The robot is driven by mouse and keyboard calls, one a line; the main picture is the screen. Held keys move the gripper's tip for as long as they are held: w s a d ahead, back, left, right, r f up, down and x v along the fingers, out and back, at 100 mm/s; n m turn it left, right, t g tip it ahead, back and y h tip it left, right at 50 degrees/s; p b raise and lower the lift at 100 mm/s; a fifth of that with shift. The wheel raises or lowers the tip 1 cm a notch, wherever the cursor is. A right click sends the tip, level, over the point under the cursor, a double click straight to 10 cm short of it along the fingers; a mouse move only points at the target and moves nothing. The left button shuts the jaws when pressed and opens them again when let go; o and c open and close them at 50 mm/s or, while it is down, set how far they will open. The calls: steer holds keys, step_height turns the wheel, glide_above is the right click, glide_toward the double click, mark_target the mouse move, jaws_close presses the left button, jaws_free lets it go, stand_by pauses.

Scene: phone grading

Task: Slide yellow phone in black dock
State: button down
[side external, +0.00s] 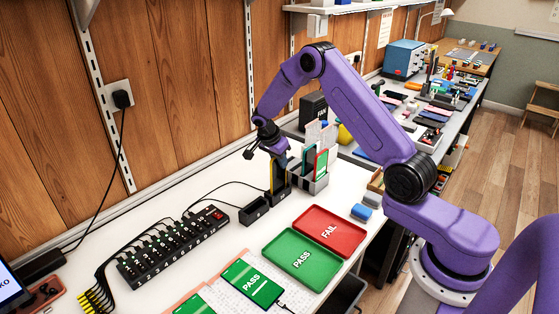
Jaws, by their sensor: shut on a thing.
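The yellow phone (271,174) stands upright, seen almost edge-on as a thin yellow strip beside a dark face. My gripper (268,150) points down above it and is shut on its upper part. The phone's lower end is at a black dock (279,193) near the middle of the white bench. I cannot tell how deep it sits in the dock. A second black dock (254,211), which looks empty, stands just to the left and nearer the camera.
A grey holder (314,184) with several upright phones stands close on the right. A red FAIL tray (331,232) and a green PASS tray (301,259) lie in front. A black charging hub (172,246) with cables is at the left. A blue block (361,212) lies right.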

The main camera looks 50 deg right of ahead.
steer(key=shift+f, duration=0.15)
steer(key=shift+f, duration=0.5)
steer(key=c, duration=1)
jaws_free()
steer(key=shift+r, duration=3.5)
